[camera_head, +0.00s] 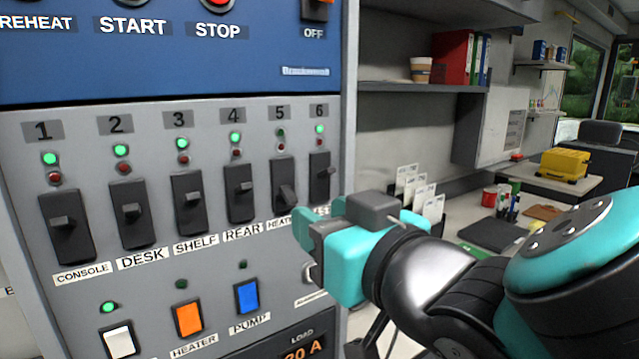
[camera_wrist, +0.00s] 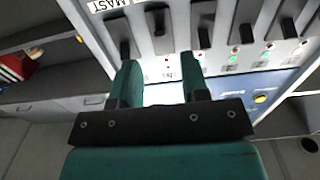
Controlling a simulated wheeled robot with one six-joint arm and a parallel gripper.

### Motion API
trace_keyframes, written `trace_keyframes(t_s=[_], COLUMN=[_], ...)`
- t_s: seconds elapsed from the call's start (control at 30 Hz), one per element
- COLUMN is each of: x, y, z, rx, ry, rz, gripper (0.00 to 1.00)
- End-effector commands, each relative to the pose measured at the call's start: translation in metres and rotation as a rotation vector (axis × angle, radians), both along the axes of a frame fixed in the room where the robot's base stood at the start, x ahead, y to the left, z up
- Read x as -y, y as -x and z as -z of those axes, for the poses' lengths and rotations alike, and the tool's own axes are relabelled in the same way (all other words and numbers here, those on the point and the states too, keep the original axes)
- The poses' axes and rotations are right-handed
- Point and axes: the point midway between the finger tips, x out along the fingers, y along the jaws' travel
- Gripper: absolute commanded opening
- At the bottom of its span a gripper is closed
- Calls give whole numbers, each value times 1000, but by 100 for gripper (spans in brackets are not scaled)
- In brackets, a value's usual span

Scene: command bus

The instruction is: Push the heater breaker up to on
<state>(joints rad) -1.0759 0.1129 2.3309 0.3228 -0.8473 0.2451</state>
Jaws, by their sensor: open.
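The heater breaker (camera_head: 284,190) is the fifth in the row on the grey panel, its label partly hidden by my gripper. Its lever is tilted down, and its green lamp looks dark, unlike the others. In the wrist view, which is upside down, the heater breaker (camera_wrist: 160,22) shows just beyond the gap between the fingers. My gripper (camera_head: 310,222) is open and empty, in front of the panel, just below and right of the heater lever in the head view. In the wrist view both teal fingers of my gripper (camera_wrist: 161,72) stand apart. Any contact cannot be told.
The rear breaker (camera_head: 241,190) and the sixth breaker (camera_head: 320,178) flank it closely, levers raised. Below sit an orange heater rocker (camera_head: 188,319) and a blue pump rocker (camera_head: 247,296). A shelf (camera_head: 425,87) and a cluttered desk are to the right.

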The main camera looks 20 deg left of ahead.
Motion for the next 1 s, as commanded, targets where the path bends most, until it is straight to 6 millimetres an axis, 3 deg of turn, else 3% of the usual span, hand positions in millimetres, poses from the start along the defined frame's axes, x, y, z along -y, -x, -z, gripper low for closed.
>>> trace_keyframes(t_s=[0.3,0.7,0.9,1.0], x=[-39,-45,-45,-45], y=[-33,-38,-38,-38], z=[-2,0,0,0], rx=[-1,-1,-1,-1], ry=[2,-1,1,1], rz=[1,0,0,0], gripper=[42,42,0,0])
